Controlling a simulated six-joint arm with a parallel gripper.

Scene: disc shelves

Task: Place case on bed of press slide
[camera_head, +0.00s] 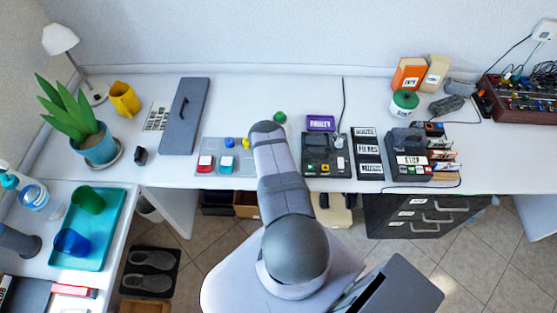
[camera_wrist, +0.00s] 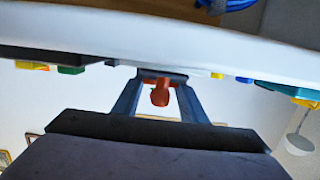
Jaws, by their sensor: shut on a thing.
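In the wrist view the two fingers of my gripper (camera_wrist: 160,82) reach away from the camera. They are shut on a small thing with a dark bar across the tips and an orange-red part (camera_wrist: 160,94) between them. I cannot tell whether it is the case. In the head view my arm covers my gripper near the grey panel with coloured buttons (camera_head: 210,169). A dark machine with a small screen (camera_head: 341,168) stands to the right of my arm. I cannot tell which piece is the press slide, and its bed is not clear.
A purple labelled tray (camera_head: 320,123) lies behind the machine. A black labelled rack (camera_head: 367,132) and another dark machine (camera_head: 405,172) stand farther right. A grey panel with a handle (camera_head: 182,120) lies left. A green round thing (camera_head: 279,117) is close to my arm.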

